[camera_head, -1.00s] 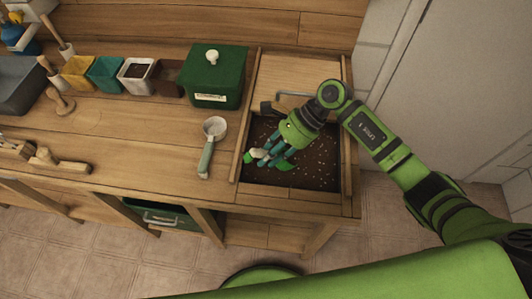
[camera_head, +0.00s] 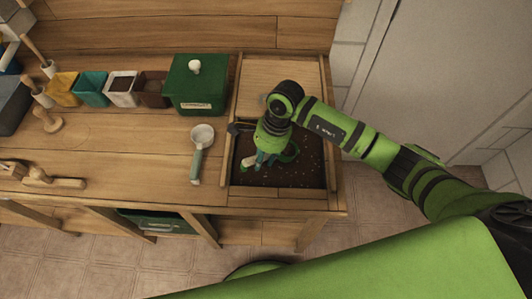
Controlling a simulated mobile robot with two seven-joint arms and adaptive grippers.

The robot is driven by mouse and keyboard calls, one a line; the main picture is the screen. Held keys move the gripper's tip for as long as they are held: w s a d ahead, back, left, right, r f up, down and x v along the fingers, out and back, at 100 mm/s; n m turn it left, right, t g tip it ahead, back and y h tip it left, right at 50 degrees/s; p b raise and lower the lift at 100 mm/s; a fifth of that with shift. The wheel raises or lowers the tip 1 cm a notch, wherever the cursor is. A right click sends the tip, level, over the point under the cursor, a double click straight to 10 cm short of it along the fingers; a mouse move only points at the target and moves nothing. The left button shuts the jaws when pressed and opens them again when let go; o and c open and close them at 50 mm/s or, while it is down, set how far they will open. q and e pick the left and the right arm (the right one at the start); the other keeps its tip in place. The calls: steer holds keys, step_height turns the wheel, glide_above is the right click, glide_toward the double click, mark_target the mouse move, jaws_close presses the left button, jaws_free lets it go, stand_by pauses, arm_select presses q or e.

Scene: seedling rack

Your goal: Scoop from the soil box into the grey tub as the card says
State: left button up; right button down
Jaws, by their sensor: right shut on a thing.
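The soil box (camera_head: 306,176), dark soil in a wooden frame, is let into the bench at right. My right gripper (camera_head: 262,160) points down over its soil, shut on a small green-and-white tool (camera_head: 245,160); its fingers hide most of it, and I cannot tell whether it touches the soil. A scoop (camera_head: 198,155) with a pale round bowl and grey-green handle lies on the bench left of the box. The grey tub (camera_head: 12,108) is cut off at the left edge. I cannot make out the card. My left gripper is not in view.
A green lidded box (camera_head: 196,84) with a white knob and label stands behind the scoop. Several small coloured pots (camera_head: 92,90) line the back. A wooden tool (camera_head: 52,180) lies front left. The bench middle is clear. A wall (camera_head: 430,70) stands at right.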

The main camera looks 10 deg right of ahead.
steer(key=r+p, duration=0.1)
steer(key=a+r+h+p, duration=0.1)
steer(key=r, duration=0.1)
steer(key=shift+s+a+r+t+h, duration=0.15)
steer(key=shift+r+t+h, duration=0.1)
steer(key=shift+t+h, duration=0.05)
steer(key=shift+s+a+r+h+p, duration=0.1)
steer(key=shift+a+r+h+p, duration=0.15)
steer(key=shift+r+p, duration=0.3)
steer(key=shift+s+a+r+h+p, duration=0.1)
steer(key=shift+a+r+h+p, duration=0.25)
steer(key=shift+r, duration=0.3)
steer(key=shift+s+a+r+h+p, duration=0.1)
steer(key=shift+a+r+p, duration=0.05)
steer(key=shift+r+p, duration=0.45)
